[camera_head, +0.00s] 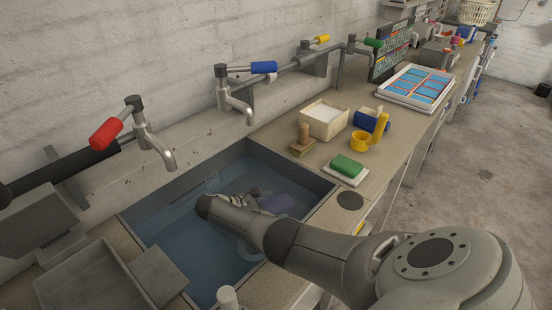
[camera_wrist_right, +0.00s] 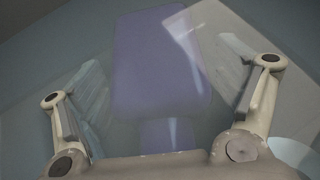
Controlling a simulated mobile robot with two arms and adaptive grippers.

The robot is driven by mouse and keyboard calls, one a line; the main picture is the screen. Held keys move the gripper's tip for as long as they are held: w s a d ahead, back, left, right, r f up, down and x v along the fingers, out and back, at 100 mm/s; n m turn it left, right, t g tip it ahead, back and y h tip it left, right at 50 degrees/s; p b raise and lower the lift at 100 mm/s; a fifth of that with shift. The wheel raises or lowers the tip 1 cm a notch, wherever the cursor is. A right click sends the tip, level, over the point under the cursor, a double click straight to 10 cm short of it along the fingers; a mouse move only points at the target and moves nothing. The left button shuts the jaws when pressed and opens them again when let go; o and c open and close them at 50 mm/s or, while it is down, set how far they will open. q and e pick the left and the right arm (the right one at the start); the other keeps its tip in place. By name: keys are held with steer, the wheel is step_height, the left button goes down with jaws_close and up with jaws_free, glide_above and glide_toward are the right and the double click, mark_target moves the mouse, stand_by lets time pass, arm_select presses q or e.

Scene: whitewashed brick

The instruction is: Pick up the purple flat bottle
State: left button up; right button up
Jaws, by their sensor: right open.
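The purple flat bottle (camera_head: 276,203) lies in the sink (camera_head: 170,215), just beyond my right gripper in the head view. In the right wrist view the bottle (camera_wrist_right: 160,65) fills the middle, its broad purple body ahead and a narrower purple part nearer the palm. My right gripper (camera_head: 240,199) is down in the sink. In the right wrist view its two fingers (camera_wrist_right: 165,105) are spread wide, one on each side of the bottle, and do not appear closed on it. My arm hides part of the sink in the head view. My left gripper is not seen.
Right of the sink, the counter holds a cream box (camera_head: 324,122), a green sponge (camera_head: 346,165) and a yellow cup (camera_head: 361,141). Grey trays (camera_head: 95,283) stand at left.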

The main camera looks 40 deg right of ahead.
steer(key=shift+c, duration=0.4)
steer(key=c, duration=1.2)
steer(key=shift+r, duration=0.1)
